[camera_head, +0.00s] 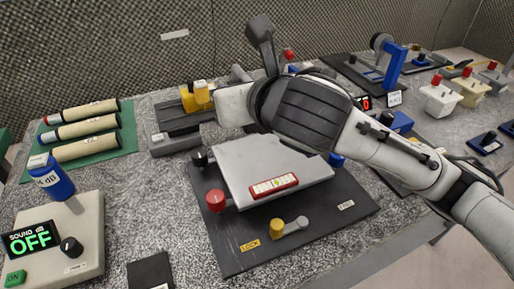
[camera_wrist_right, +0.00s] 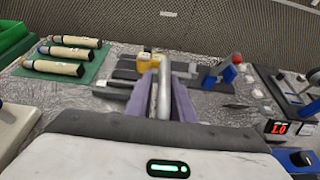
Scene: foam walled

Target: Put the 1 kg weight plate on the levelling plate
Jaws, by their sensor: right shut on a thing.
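The levelling plate (camera_head: 237,163) is a light grey square slab on a dark base in the middle of the head view. It has a red-framed bubble vial at its front edge and red, black and blue knobs at its corners. My right gripper (camera_wrist_right: 162,103) is shut on a grey thing (camera_wrist_right: 165,82), seen narrow between the purple fingers. I take it for the weight plate, but its full shape and marking are hidden. In the head view my right wrist hangs over the levelling plate's back part, hiding the fingertips. My left gripper is not in view.
Behind stands a dark fixture with yellow blocks (camera_head: 195,97). Several tan cylinders (camera_head: 85,130) lie on a green mat at left. A sound meter (camera_head: 60,240) showing OFF is at front left. A yellow lock lever (camera_head: 288,227) sits on the dark base. A blue stand (camera_head: 395,65) is at right.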

